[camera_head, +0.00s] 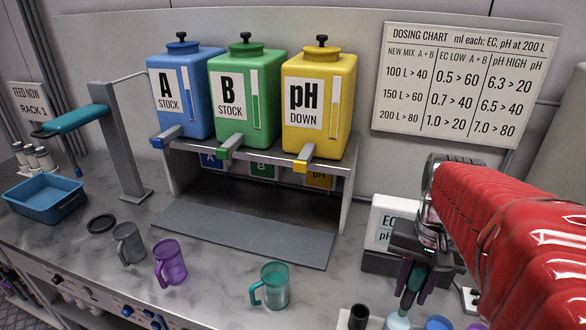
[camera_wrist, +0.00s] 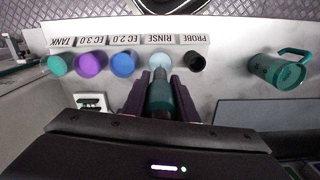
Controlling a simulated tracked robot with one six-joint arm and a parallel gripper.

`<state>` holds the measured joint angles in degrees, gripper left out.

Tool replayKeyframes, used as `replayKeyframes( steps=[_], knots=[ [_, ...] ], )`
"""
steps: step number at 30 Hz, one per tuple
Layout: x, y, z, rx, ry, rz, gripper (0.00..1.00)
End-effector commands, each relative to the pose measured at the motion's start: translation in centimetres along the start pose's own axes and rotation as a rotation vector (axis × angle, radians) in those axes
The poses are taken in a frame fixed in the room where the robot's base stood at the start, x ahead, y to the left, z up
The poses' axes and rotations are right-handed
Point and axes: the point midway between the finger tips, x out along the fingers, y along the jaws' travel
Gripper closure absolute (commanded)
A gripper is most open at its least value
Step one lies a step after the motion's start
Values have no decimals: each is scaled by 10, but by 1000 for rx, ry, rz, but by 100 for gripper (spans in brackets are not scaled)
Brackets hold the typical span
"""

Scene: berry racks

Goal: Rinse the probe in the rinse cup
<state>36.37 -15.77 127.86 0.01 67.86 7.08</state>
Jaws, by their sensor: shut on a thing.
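My gripper (camera_head: 410,280) is shut on the teal probe (camera_wrist: 160,96), which has a dark end and points down. It also shows between the purple fingers in the head view (camera_head: 408,298). The pale blue rinse cup (camera_wrist: 159,61) lies at the probe's lower end in the wrist view, behind the RINSE label. It also shows at the bottom edge of the head view (camera_head: 397,323). The probe is in line with this cup; I cannot tell whether its tip is inside. The black probe holder (camera_wrist: 195,61) is empty beside the rinse cup.
Blue (camera_wrist: 123,64), purple (camera_wrist: 90,64) and teal (camera_wrist: 57,65) cups stand in the same row. A teal mug (camera_head: 275,285), purple mug (camera_head: 170,262) and grey mug (camera_head: 129,243) stand on the counter. The meter (camera_head: 388,220) is behind my gripper.

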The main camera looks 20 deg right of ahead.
Motion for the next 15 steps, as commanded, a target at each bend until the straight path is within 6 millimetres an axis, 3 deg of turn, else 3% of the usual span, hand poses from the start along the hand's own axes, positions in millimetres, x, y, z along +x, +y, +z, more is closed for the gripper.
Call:
replayKeyframes(
  steps=[15],
  knots=[
    [33, -1, 0, -2, -2, 0, 97]
  ],
)
